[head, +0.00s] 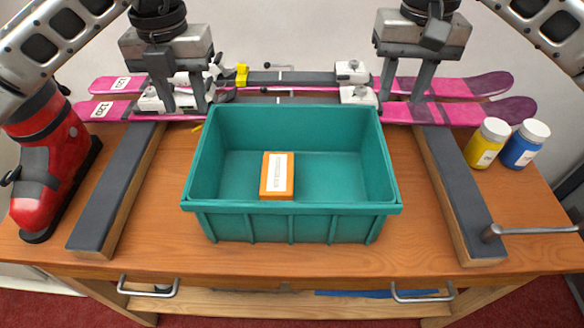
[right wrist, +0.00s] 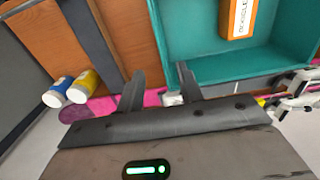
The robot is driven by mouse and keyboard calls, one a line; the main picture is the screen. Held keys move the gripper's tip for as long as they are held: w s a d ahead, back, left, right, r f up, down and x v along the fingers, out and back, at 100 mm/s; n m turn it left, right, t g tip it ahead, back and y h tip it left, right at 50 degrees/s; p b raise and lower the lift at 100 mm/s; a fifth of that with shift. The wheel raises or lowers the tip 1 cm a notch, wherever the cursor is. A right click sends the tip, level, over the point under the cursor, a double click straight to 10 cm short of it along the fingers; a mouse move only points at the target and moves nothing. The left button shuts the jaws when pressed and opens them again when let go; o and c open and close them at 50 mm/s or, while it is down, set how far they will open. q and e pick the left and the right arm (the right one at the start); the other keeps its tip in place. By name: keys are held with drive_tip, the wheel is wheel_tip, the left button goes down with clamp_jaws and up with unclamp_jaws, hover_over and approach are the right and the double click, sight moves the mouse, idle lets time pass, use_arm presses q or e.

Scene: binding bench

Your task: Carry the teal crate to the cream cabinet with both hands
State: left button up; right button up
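The teal crate (head: 290,222) stands on the wooden bench, open at the top. An orange box with a white label (head: 277,177) lies inside on its floor; both the crate (right wrist: 205,80) and the box (right wrist: 238,18) show in the right wrist view. My left gripper (head: 186,106) is open and empty beyond the crate's far left corner, over the skis. My right gripper (head: 405,98) is open and empty beyond the far right corner; its spread fingers (right wrist: 160,75) show in the right wrist view. The cream cabinet is not in view.
Pink skis (head: 455,112) with bindings lie across the back of the bench (head: 285,258). Dark-topped bars (head: 117,188) (head: 455,190) flank the crate. A red ski boot (head: 40,165) stands left. Yellow (head: 487,143) and blue (head: 525,144) jars stand right. A metal handle (head: 530,229) juts out at front right.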

sight(206, 164)
use_arm(q)
drive_tip(key=shift+s+f, duration=0.1)
use_arm(e)
drive_tip(key=shift+s+f, duration=0.1)
